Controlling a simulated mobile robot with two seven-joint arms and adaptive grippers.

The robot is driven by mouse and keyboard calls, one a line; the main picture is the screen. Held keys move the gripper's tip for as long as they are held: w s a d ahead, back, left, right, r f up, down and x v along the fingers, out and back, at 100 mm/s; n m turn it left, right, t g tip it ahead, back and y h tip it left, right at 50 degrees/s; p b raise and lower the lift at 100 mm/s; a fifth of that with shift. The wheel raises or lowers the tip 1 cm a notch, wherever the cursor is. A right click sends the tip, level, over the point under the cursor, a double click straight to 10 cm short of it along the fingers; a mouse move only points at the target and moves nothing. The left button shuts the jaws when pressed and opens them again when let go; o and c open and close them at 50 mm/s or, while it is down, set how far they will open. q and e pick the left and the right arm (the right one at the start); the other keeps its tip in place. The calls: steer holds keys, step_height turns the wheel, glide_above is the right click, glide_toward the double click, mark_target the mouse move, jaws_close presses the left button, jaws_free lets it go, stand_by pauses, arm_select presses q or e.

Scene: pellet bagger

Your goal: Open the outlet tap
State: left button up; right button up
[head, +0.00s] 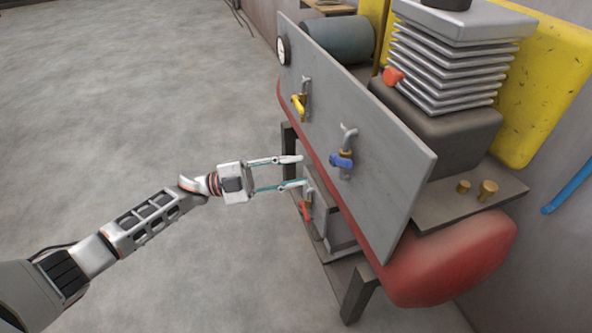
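A grey upright panel (385,165) carries a tap with a blue handle (341,160) and, to its left, a tap with a yellow handle (298,104). A third tap with a red handle (304,209) sits lower, below the panel. No label shows which one is the outlet tap. My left gripper (303,171) is open and empty, its two fingers apart and pointing right. It is left of the blue handle with a gap between them, and just above the red-handled tap in the picture. Its lower finger may hide part of that tap. My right gripper is out of view.
A red tank (455,262) lies behind the panel on dark legs (358,293). A finned grey compressor block (445,60) with an orange knob (394,76) stands on top. A round gauge (284,50) is at the panel's far end. The floor (130,90) at left is clear.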

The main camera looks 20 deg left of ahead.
mark_target(341, 162)
arm_select(q)
steer(key=s+d+f+m, duration=0.1)
steer(key=s+d+f+m+b, duration=0.1)
steer(key=d+f, duration=0.1)
steer(key=s+d+f+m, duration=0.1)
steer(key=shift+s+d+f+t+b, duration=0.2)
steer(key=shift+s+d+t+b, duration=0.1)
steer(key=shift+d+b, duration=0.1)
jaws_close()
steer(key=s+d+f+m+t+y+b, duration=0.2)
steer(key=s+d+f+m+t+b, duration=0.15)
steer(key=m, duration=0.25)
steer(key=w+d+r+m+t+y+p, duration=0.1)
steer(key=w+d+r+m+t+y, duration=0.1)
steer(key=w+r, duration=0.6)
steer(key=shift+m+t+y+p, duration=0.4)
steer(key=shift+m+t+y, duration=0.15)
steer(key=shift+t, duration=0.4)
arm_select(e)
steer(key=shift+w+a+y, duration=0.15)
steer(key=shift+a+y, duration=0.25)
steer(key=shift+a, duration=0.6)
arm_select(q)
steer(key=shift+s+f, duration=0.1)
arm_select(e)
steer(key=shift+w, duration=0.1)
